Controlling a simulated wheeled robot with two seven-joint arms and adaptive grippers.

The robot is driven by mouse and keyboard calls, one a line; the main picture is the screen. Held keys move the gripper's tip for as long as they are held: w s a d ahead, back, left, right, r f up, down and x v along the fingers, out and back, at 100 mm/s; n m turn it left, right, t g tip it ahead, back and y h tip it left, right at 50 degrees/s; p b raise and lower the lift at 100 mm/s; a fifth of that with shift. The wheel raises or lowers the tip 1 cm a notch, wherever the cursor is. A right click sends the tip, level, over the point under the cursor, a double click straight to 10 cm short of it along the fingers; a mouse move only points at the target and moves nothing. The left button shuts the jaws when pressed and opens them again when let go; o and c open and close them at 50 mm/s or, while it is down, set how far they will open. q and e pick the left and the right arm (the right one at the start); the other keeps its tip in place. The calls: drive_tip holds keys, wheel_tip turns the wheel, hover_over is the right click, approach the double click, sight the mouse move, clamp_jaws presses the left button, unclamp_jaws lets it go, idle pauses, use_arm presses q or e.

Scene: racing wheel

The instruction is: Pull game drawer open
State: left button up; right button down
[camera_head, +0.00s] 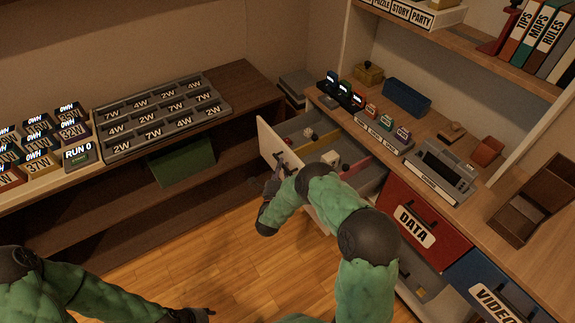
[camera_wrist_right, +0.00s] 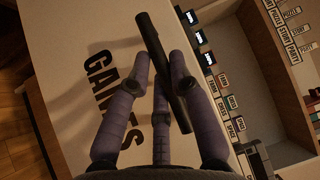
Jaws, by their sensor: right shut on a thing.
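The game drawer (camera_head: 265,141) stands pulled out from the desk on the right, and small items such as dice show inside it. Its pale front reads GAMES (camera_wrist_right: 70,75) in the right wrist view. My right gripper (camera_head: 279,172) is at the drawer's front. In the right wrist view its purple fingers (camera_wrist_right: 165,75) are shut around the dark bar handle (camera_wrist_right: 152,36). Part of the drawer front is hidden behind my right arm in the head view. My left gripper (camera_head: 200,313) is low at the bottom edge, apart from the drawer; its fingers are too unclear to judge.
A red DATA drawer (camera_head: 440,244) and a blue VIDEO drawer (camera_head: 500,285) are beside it on the right. The desk top (camera_head: 462,127) holds several small items. A grey labelled tray (camera_head: 165,117) stands on the left shelf. Wooden floor (camera_head: 175,250) is clear in the middle.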

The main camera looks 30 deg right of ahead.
drive_tip(key=shift+a+f, duration=0.1)
drive_tip(key=shift+a, duration=0.65)
drive_tip(key=c, duration=1.4)
unclamp_jaws()
drive_tip(key=shift+s, duration=0.1)
drive_tip(key=v, duration=1.2)
